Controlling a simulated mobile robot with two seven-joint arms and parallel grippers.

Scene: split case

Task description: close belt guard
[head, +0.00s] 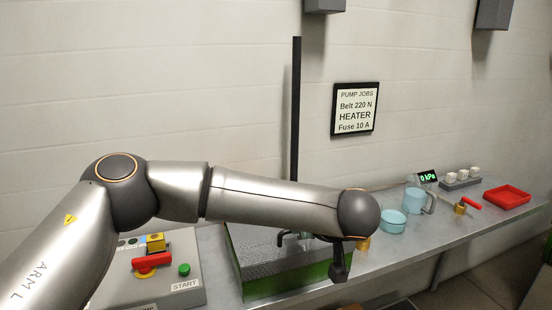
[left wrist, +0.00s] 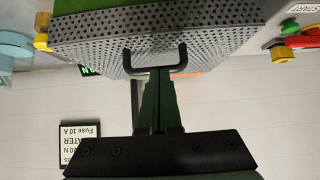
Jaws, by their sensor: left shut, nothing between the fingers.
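The belt guard is a grey perforated cover (head: 262,262) lying low over a green housing (head: 285,287), partly hidden by my left arm. Whether it sits fully flush I cannot tell. In the left wrist view, which is upside down, the perforated guard (left wrist: 215,38) fills the top, with a black U-shaped handle (left wrist: 184,60) on it. My left gripper (left wrist: 160,74) is shut and empty, its fingertips at the handle's bar; I cannot tell whether they touch it. My right gripper is not in view.
Left of the guard is a control box (head: 185,265) with a red handle (head: 150,261) and green button (head: 184,270). To the right are a blue bowl (head: 393,220), a jug (head: 414,200) and a red tray (head: 507,196). A black post (head: 295,110) rises behind.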

